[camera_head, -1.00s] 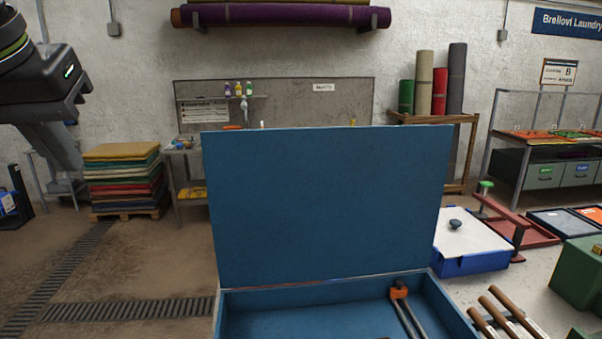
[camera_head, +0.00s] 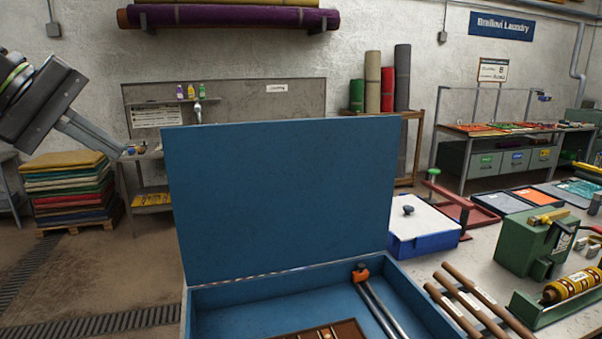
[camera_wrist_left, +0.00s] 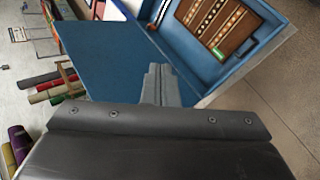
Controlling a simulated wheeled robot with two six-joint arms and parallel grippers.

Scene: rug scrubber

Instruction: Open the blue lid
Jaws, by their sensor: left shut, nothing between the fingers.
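The blue lid (camera_head: 285,200) stands upright, hinged along the back edge of the blue box (camera_head: 235,296). The box is open, and its inside shows. In the left wrist view the lid (camera_wrist_left: 105,55) and the box (camera_wrist_left: 190,45) also show. My left gripper (camera_head: 122,150) is to the left of the lid's upper left corner in the head view, apart from it and empty. Its fingers are together, and they show in the left wrist view (camera_wrist_left: 160,85) in front of the lid. My right gripper is not in view.
Wooden-handled rods (camera_head: 465,300), a white-topped blue container (camera_head: 425,228) and a green machine (camera_head: 530,243) stand to the right. Stacked rugs (camera_head: 70,190) are at the left.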

